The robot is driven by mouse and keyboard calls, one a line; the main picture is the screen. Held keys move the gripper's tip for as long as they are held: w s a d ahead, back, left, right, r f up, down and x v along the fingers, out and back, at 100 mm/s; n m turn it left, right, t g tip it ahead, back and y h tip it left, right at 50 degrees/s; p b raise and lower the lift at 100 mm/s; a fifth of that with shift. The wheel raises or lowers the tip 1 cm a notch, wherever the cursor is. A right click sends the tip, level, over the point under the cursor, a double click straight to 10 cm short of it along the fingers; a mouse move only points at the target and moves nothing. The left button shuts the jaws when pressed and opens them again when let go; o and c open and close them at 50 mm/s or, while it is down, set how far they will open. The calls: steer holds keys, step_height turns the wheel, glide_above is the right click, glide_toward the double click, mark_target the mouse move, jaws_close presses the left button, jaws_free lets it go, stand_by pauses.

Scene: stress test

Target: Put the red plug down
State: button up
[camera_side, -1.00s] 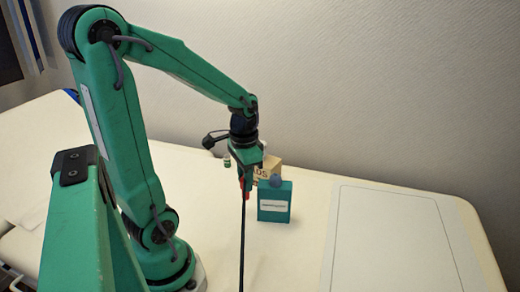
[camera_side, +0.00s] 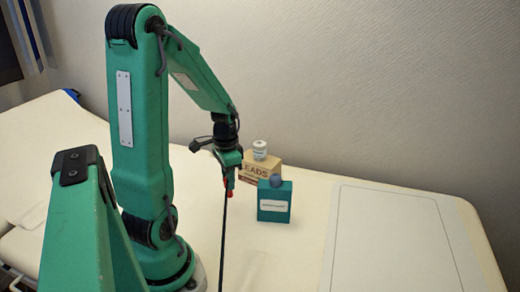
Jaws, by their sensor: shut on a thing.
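My gripper (camera_side: 229,182) points down above the cream table top, left of the teal box. It is shut on the red plug (camera_side: 229,185), of which only small red parts show between and beside the fingers. A black lead (camera_side: 223,240) hangs from the plug down past the picture's bottom edge. The plug is held up; how high above the table I cannot tell.
A cardboard box marked LEADS (camera_side: 263,172) carries a small white-capped bottle (camera_side: 259,149). The teal box (camera_side: 275,204) with a bluish ball (camera_side: 276,181) stands in front of it. An outlined panel (camera_side: 395,235) at right is bare.

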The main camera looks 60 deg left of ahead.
steer(key=shift+f, duration=1.95)
steer(key=shift+f, duration=0.15)
steer(key=o, duration=1)
steer(key=shift+r, duration=6.15)
